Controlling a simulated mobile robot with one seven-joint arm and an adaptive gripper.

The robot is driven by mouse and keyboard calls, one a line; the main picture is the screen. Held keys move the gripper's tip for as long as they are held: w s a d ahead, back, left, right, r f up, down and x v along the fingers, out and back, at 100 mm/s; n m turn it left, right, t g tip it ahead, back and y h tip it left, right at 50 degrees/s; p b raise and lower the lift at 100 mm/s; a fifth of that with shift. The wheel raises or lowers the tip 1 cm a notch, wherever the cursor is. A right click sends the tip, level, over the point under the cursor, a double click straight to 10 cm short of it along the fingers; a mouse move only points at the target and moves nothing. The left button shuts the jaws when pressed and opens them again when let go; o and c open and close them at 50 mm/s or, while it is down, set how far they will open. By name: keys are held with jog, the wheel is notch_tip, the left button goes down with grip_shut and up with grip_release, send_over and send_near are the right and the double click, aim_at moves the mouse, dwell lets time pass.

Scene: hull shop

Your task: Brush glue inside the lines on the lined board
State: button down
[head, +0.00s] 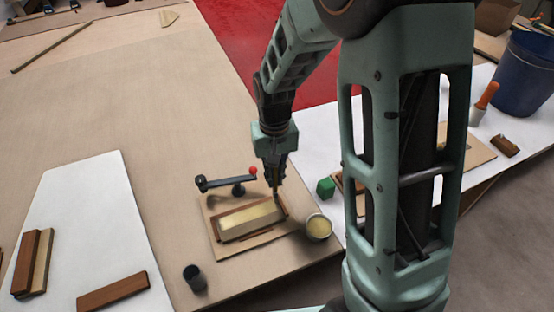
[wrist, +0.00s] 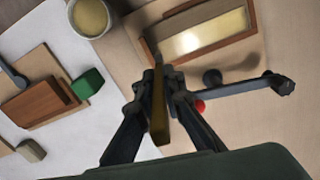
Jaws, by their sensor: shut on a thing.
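My gripper (head: 275,178) is shut on a slim brush (wrist: 158,112), which points down. The brush tip is near the far right end of the lined board. I cannot tell whether it touches. The lined board (head: 235,221) is a pale rectangle edged with dark brown, lying on a larger tan board (head: 244,246). Its middle looks yellowish and glossy; in the wrist view the pale panel (wrist: 206,36) shines inside its brown edges. A round pot (head: 318,228) of yellowish glue stands at the right corner of the tan board; it also shows in the wrist view (wrist: 90,18).
A dark clamp with a red knob (head: 228,183) lies just behind the lined board. A dark cup (head: 195,278) stands in front left. A green block (head: 326,187) is at right. Wood strips (head: 112,291) lie on a white sheet (head: 87,211) at left. Bare tabletop lies behind.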

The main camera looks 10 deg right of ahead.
aim_at(275, 190)
jog(key=shift+r+p, duration=1.6)
jog(key=shift+r, duration=0.9)
jog(key=shift+w, duration=0.1)
